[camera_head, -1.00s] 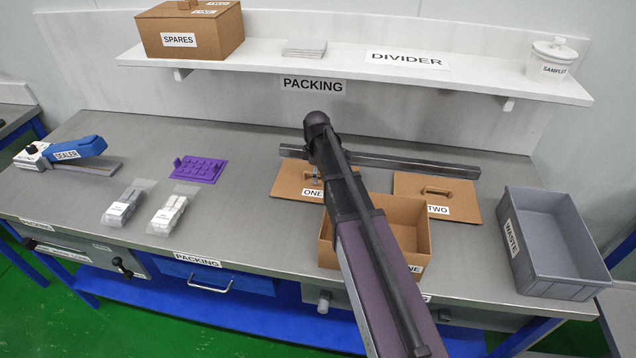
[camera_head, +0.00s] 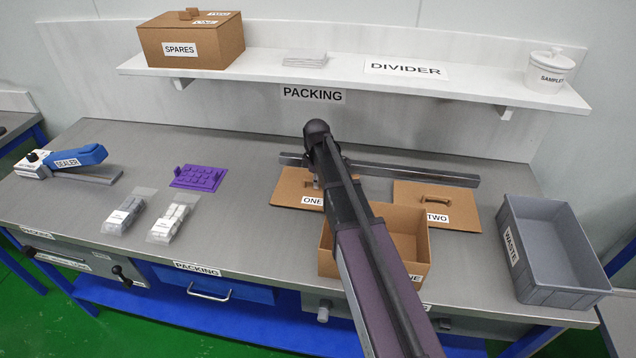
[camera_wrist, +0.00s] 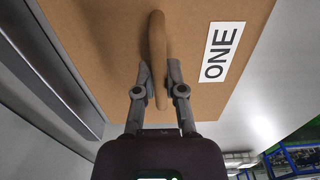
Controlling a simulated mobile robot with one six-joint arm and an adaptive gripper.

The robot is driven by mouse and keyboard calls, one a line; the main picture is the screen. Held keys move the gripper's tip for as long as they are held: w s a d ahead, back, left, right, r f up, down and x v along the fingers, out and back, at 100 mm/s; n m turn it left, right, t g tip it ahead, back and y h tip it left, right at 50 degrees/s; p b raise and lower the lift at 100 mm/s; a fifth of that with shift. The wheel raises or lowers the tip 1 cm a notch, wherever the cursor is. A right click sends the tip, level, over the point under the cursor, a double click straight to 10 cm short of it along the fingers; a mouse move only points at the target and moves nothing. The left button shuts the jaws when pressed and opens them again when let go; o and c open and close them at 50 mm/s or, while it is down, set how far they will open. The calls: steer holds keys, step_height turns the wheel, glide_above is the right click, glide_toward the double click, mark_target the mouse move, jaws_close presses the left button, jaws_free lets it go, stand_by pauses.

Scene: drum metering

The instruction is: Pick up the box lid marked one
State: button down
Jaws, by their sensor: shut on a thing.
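The box lid marked ONE (camera_head: 285,188) is a flat brown board on the bench, behind an open brown box (camera_head: 327,256). The lid also fills much of the wrist view (camera_wrist: 100,35), with its white ONE label (camera_wrist: 222,52) to the right of its raised handle (camera_wrist: 157,45). My gripper (camera_wrist: 160,88) is shut on the near end of this handle, one finger on each side. In the head view my arm hides most of the gripper and part of the lid. I cannot tell whether the lid is clear of the bench.
The lid marked TWO (camera_head: 460,205) lies to the right. A grey metal bar (camera_head: 410,172) runs behind both lids. A grey WASTE bin (camera_head: 570,225) stands at the right. A purple rack (camera_head: 199,177), bagged parts (camera_head: 172,217) and a blue sealer (camera_head: 80,158) are at left.

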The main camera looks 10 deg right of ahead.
steer(key=shift+r+p, duration=4.6)
steer(key=shift+r, duration=0.2)
step_height(320, 180, up, 8)
steer(key=p, duration=0.8)
steer(key=shift+f, duration=0.1)
